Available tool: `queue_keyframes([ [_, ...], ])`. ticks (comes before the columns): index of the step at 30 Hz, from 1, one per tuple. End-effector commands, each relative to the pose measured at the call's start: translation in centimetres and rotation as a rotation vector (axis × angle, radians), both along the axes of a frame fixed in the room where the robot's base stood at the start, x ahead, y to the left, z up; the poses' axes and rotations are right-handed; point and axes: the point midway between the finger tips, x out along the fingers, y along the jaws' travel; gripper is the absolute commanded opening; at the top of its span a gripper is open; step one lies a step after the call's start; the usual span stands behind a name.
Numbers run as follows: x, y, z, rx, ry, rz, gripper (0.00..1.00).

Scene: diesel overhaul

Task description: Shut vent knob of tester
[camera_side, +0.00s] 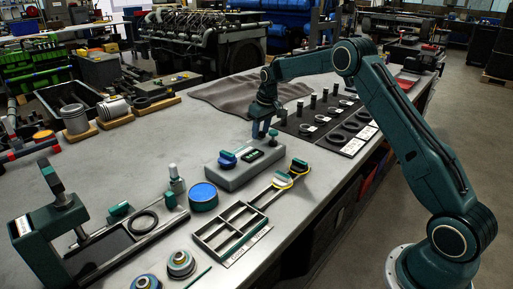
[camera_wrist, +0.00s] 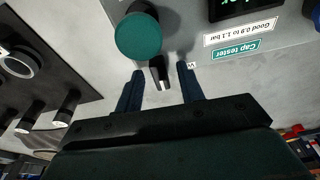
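The cap tester (camera_side: 235,178) is a grey box on the bench, with a blue knob (camera_side: 228,160) on its left end and a dark display. In the wrist view, a small black knob (camera_wrist: 159,72) with a white pointer mark stands by the tester's edge, below a large round teal knob (camera_wrist: 138,36). A partly hidden "V" label is beside it; I take the black knob as the vent knob. My gripper (camera_wrist: 160,80) is open, with one blue finger on each side of the black knob, apart from it. In the side view, my gripper (camera_side: 263,132) points down over the tester's far end.
A black board with rings and pegs (camera_side: 335,118) lies right of the tester. A grey divided tray (camera_side: 230,232) and a blue round tin (camera_side: 203,195) are in front. A grey cloth (camera_side: 235,95) lies behind.

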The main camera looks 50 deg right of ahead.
Motion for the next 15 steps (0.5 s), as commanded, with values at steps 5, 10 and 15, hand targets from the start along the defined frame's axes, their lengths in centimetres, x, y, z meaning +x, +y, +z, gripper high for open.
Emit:
queue_keyframes([
  [5,0.0,0.0,1.5,0.000,-0.002,0.000,0.38],
  [10,0.0,0.0,3.0,0.000,-0.003,0.000,0.38],
  [15,0.0,0.0,4.3,-0.001,-0.002,0.000,0.38],
])
